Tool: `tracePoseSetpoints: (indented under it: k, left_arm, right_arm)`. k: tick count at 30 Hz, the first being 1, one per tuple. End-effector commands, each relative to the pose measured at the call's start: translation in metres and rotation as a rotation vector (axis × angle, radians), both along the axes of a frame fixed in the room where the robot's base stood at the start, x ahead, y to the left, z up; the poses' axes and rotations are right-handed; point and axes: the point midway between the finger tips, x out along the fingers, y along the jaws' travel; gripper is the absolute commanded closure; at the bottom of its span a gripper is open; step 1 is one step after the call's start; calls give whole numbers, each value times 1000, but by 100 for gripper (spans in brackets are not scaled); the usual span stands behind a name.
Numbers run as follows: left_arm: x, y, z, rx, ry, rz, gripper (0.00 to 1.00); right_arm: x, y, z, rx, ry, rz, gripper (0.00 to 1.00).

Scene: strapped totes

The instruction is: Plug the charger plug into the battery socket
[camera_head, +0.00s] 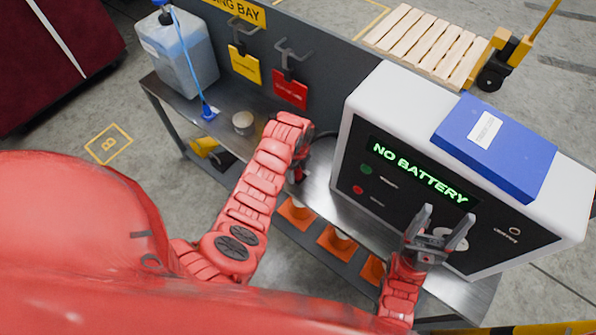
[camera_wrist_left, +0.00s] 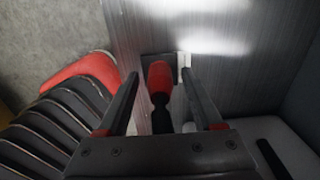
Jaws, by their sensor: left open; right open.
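The charger is a white box (camera_head: 395,105) with a dark front panel reading "NO BATTERY". My left gripper (camera_head: 298,172) is over the bench, left of the charger, partly hidden by its own arm. In the left wrist view its fingers (camera_wrist_left: 158,95) are open around a red and black piece (camera_wrist_left: 159,78) that looks like the charger plug. This piece is between the fingers, with visible gaps on both sides. A dark square and a pale strip show at its far end. My right gripper (camera_head: 440,226) is open and empty before the charger's panel. I cannot make out the battery socket.
The metal bench (camera_head: 315,192) also carries a bluish jug (camera_head: 180,55) and a small tin (camera_head: 243,123). A blue binder (camera_head: 495,145) lies on the charger. Orange cones (camera_head: 337,240) stand on the lower shelf. A grey partition (camera_head: 335,55) with hanging tags backs the bench.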

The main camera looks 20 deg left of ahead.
Motion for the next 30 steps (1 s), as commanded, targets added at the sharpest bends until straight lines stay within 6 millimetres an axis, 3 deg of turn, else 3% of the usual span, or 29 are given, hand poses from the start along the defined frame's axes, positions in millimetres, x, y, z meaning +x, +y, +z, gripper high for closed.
tracePoseSetpoints:
  k: [30]
  left_arm:
    - [0, 0, 0, 0, -1, 0, 32]
  right_arm:
    - [0, 0, -8, 0, 0, 0, 29]
